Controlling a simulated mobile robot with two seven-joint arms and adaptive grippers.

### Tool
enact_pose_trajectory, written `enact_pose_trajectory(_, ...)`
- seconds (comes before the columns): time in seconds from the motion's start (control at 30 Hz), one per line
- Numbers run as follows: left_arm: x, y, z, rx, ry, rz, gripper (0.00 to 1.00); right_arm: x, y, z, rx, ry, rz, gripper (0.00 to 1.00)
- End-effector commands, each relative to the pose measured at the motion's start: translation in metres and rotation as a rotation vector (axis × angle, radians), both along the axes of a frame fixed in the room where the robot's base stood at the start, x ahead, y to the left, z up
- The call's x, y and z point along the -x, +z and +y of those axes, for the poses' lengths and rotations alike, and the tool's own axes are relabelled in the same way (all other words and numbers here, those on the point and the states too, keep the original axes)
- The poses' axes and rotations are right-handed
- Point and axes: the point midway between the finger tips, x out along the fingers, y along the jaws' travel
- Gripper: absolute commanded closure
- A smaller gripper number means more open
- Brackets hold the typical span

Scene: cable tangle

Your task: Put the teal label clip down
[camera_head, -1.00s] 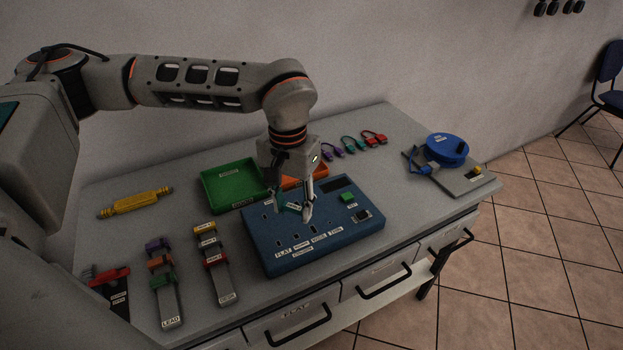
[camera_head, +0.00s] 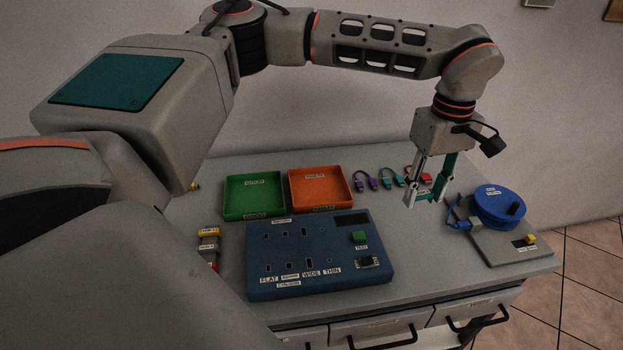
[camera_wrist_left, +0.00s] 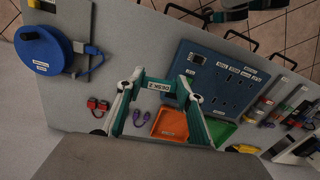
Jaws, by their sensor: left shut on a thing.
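My left gripper (camera_head: 425,196) is shut on the teal label clip. It holds the clip over the right part of the table, between the short cables and the blue reel. In the left wrist view the teal label clip (camera_wrist_left: 161,87) lies across the fingertips, and its white tag reads DESK 2. In the head view the clip is small and partly hidden by the fingers. I cannot tell whether it touches the table. My right gripper is not in view.
The blue reel (camera_head: 497,207) stands close right of the gripper. Purple (camera_head: 360,181), teal (camera_head: 391,178) and red (camera_head: 419,176) short cables lie behind it. Green (camera_head: 253,194) and orange (camera_head: 318,189) trays stand behind the blue socket board (camera_head: 290,262). Bare table lies right of the board.

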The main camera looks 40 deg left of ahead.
Motion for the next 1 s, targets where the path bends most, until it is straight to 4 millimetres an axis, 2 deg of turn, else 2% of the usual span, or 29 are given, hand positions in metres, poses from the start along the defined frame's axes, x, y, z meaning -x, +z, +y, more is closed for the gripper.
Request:
enact_pose_trajectory(0.1,-0.012,0.013,-0.013,0.001,0.164,-0.005,0.86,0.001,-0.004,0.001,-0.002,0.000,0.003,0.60)
enact_pose_trajectory(0.2,-0.016,0.019,-0.018,0.002,0.244,-0.007,0.86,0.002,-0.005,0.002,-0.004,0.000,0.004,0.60)
enact_pose_trajectory(0.37,-0.018,0.022,-0.020,0.003,0.280,-0.007,0.86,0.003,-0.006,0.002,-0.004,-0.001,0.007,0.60)
enact_pose_trajectory(0.47,-0.017,0.017,-0.020,0.001,0.279,-0.005,0.86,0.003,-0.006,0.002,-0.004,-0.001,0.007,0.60)
enact_pose_trajectory(0.57,-0.017,0.001,-0.020,0.001,0.277,-0.002,0.86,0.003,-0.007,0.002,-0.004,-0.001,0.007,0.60)
enact_pose_trajectory(1.0,-0.016,-0.104,-0.020,0.002,0.276,-0.002,0.86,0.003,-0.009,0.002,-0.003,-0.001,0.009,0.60)
